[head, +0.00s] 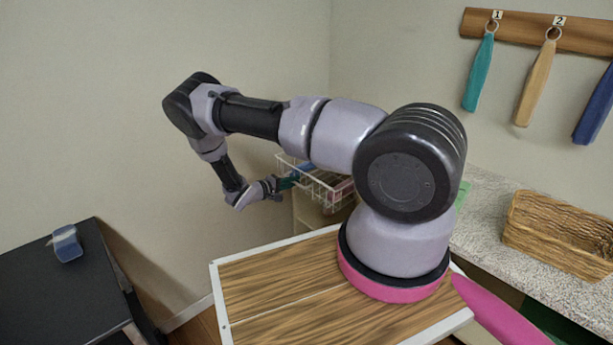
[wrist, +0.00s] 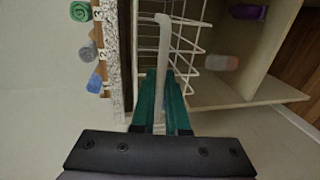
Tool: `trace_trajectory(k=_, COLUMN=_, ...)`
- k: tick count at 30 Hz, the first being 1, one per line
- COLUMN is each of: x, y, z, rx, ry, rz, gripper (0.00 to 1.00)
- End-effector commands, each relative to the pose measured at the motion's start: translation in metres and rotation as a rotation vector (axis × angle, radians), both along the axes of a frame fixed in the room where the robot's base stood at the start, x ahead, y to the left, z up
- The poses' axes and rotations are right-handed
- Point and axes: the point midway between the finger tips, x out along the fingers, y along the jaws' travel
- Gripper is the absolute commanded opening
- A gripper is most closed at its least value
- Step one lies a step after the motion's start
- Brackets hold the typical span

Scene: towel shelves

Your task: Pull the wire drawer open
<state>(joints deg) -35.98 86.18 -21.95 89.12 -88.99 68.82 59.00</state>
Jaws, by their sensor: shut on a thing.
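The white wire drawer (head: 325,190) shows behind my arm in the head view, with something blue and something reddish inside it. Its wire grid (wrist: 190,42) also shows at the top centre of the wrist view. A pale bar (wrist: 163,45), seemingly the drawer's handle, runs down between my green fingers. My gripper (head: 286,183) is at the drawer's left end in the head view. In the wrist view my gripper (wrist: 163,75) is shut on this bar. The exact contact is partly hidden by the fingers, and I cannot tell how far out the drawer stands.
Wooden shelving (wrist: 235,85) stands right of the drawer in the wrist view, with a purple roll (wrist: 247,12) on it. A speckled ledge (wrist: 113,45) lies left, near rolled towels. A wicker basket (head: 560,232) sits on the counter. A black cabinet (head: 75,290) stands lower left.

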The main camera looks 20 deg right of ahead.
Motion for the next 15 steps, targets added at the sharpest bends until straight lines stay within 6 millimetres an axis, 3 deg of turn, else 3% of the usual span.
trace_trajectory(k=1, x=-0.005, y=0.015, z=-0.001, rx=0.002, ry=0.002, rz=0.005, gripper=0.00)
trace_trajectory(k=6, x=-0.018, y=0.050, z=-0.001, rx=0.001, ry=0.001, rz=0.003, gripper=0.00)
trace_trajectory(k=15, x=-0.033, y=0.088, z=-0.001, rx=0.001, ry=0.001, rz=0.000, gripper=0.00)
